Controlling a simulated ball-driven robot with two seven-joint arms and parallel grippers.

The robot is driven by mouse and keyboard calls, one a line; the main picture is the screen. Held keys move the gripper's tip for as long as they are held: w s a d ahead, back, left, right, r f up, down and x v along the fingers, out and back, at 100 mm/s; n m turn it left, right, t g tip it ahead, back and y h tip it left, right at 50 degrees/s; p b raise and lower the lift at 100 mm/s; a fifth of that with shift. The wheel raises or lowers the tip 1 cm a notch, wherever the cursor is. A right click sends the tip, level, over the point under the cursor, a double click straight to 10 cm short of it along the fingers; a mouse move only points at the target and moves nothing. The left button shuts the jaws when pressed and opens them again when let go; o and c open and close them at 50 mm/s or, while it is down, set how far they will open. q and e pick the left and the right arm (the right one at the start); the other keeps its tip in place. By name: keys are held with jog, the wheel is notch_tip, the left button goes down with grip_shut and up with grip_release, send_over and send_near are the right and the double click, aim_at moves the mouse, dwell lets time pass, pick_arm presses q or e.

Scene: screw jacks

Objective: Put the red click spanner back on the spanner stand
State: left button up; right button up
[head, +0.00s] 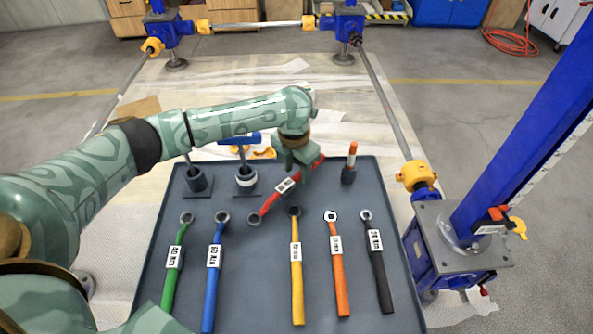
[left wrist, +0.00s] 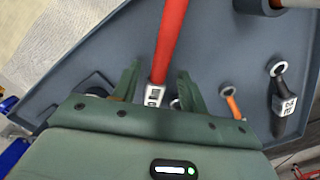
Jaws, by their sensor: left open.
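The red click spanner (head: 270,204) lies slanted over the dark grey tray (head: 205,158), its ring end between the blue spanner (head: 214,262) and the yellow spanner (head: 297,270). A white label shows midway along it. My left gripper (head: 299,166) is above its upper part. In the left wrist view the red handle (left wrist: 172,38) and its label run between the two open fingers of the left gripper (left wrist: 159,72), with gaps visible at both sides. The tray bears the row of spanners; I cannot make out any separate spanner stand. My right gripper is not in view.
A green spanner (head: 174,265), an orange spanner (head: 338,270) and a black spanner (head: 377,260) lie in the row. Dark cups with upright rods (head: 246,181) stand at the tray's back. A blue screw-jack post (head: 520,130) rises at the right.

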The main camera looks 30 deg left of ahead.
aim_at(295, 177)
pick_arm(q)
notch_tip(295, 177, up, 11)
jog(key=p, duration=0.4)
jog(key=shift+s+r+p, duration=0.15)
jog(key=shift+s+p, duration=0.2)
jog(key=shift+p, duration=0.05)
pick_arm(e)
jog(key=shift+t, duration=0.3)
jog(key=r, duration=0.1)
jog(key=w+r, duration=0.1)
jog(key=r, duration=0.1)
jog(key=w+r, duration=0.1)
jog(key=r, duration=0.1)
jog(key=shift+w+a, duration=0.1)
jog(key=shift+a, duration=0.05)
pick_arm(q)
jog(key=shift+a, duration=0.1)
